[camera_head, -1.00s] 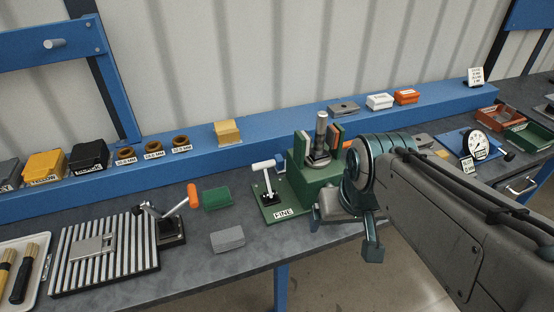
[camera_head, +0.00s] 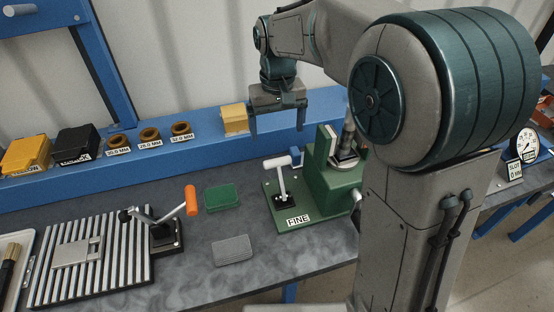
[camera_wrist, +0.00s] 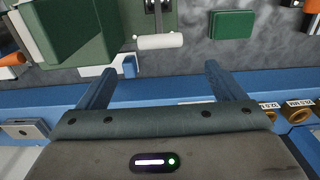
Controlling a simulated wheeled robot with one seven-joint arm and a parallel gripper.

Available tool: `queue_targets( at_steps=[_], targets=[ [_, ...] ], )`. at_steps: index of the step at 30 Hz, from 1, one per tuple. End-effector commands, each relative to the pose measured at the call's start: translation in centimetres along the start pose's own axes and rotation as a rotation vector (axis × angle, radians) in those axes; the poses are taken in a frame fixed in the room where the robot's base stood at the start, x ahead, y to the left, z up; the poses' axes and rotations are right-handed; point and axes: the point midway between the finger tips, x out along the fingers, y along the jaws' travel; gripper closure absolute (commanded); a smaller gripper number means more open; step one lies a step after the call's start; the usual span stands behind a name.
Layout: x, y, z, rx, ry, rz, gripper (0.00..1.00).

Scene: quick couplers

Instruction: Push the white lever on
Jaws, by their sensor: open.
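The white lever (camera_head: 278,163) stands on the green base plate labelled FINE, near the middle of the head view. It is a metal stem with a white crossbar on top. The white crossbar also shows at the top of the wrist view (camera_wrist: 160,41). My gripper (camera_head: 276,128) points down, above and behind the lever, near the blue shelf. Its two fingers are apart with nothing between them. In the wrist view the fingertips (camera_wrist: 158,72) straddle the crossbar's line from the shelf side, and the crossbar lies beyond them. I cannot tell the exact height gap.
A green block housing (camera_head: 325,185) stands right of the lever. A green block (camera_head: 222,197) and a grey block (camera_head: 232,249) lie between. A yellow block (camera_head: 234,119) sits on the shelf near my gripper.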

Motion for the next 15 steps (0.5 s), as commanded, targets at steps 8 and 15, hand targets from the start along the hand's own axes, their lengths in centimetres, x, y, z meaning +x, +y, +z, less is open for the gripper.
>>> queue_targets(
  at_steps=[8, 15],
  targets=[
    [4.7, -0.1, 0.1, -0.001, -0.007, 0.001, 0.11],
    [9.8, -0.1, 0.2, -0.003, -0.007, 0.0, 0.11]
  ],
)
